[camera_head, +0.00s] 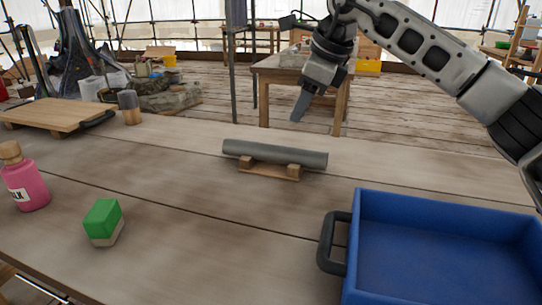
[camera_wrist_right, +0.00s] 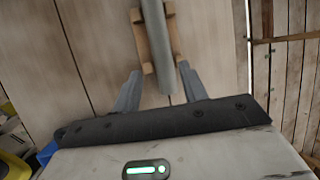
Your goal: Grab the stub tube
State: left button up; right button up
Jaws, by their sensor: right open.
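The stub tube (camera_head: 275,154) is a grey cylinder lying across a small wooden cradle (camera_head: 268,171) in the middle of the table. My right gripper (camera_head: 299,112) is above the table and behind the tube's right part, with its fingers pointing down. In the right wrist view the tube (camera_wrist_right: 157,35) runs down from the top edge, and its near end shows between the two open fingers of my right gripper (camera_wrist_right: 160,92). The cradle (camera_wrist_right: 168,9) shows beneath the tube. The gripper holds nothing. My left gripper is not in view.
A blue tray (camera_head: 440,250) with a dark handle fills the table's front right. A green-topped block (camera_head: 104,221) and a pink bottle (camera_head: 24,180) stand at the left. Table around the cradle is clear.

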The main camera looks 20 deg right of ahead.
aim_at(280, 147)
jog(key=b+x, duration=0.1)
jog(key=x, duration=0.7)
jog(key=shift+a+f, duration=0.2)
jog(key=shift+f, duration=0.1)
jog(key=b+x, duration=0.1)
jog(key=x, duration=0.3)
jog(key=shift+w+f, duration=0.15)
jog(key=shift+f, duration=0.15)
jog(key=shift+w+a+f, duration=0.1)
jog(key=shift+w+f, duration=0.05)
jog(key=shift+f, duration=0.1)
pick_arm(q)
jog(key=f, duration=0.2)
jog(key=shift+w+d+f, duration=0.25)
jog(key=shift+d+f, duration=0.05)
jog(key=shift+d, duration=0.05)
pick_arm(e)
jog(key=shift+r, duration=0.1)
jog(key=c, duration=0.8)
